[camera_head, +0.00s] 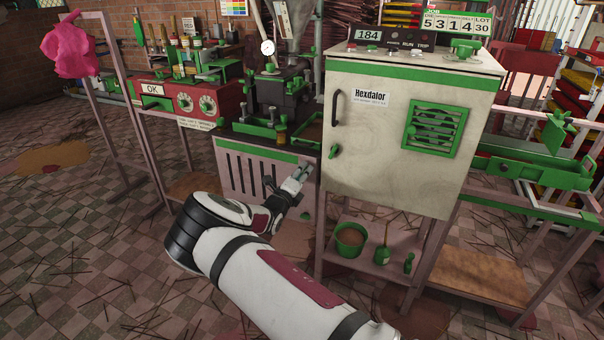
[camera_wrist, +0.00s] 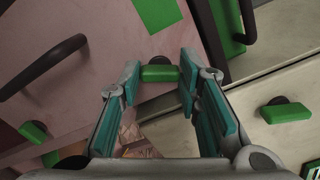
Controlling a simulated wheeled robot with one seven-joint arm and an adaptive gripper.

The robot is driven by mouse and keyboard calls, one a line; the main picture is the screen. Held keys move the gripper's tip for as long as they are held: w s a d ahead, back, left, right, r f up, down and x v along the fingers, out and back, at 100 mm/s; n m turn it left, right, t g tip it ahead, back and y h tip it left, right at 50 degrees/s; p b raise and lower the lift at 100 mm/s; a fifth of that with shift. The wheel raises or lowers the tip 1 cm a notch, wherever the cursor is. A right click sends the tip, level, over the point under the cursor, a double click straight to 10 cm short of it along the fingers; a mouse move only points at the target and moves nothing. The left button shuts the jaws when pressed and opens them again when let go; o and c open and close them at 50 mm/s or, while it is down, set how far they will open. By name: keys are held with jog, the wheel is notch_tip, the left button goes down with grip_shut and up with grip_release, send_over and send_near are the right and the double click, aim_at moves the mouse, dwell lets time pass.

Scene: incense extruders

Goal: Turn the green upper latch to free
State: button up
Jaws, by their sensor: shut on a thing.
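A green upper latch (camera_wrist: 158,74) on a dark round mount shows in the wrist view between the tips of my gripper (camera_wrist: 160,77). The teal-padded fingers are shut on it from both sides. Its bar lies roughly level across that picture. In the head view my gripper (camera_head: 307,165) is at the right edge of the slotted pale door (camera_head: 234,190), left of the cream cabinet. There the held latch is hidden by the fingers. A second green latch (camera_wrist: 33,131) sits at the left of the wrist view.
The cream cabinet (camera_head: 385,165) stands just right of my gripper, with its own green latch (camera_head: 334,151) and a dark handle (camera_head: 336,107). Another dark handle (camera_wrist: 45,66) juts out at left in the wrist view. A green bucket (camera_head: 351,238) stands on the low shelf.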

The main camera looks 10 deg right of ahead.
jog(key=shift+n, duration=0.5)
jog(key=o, duration=1.1)
jog(key=shift+o, duration=0.2)
jog(key=v, duration=1.2)
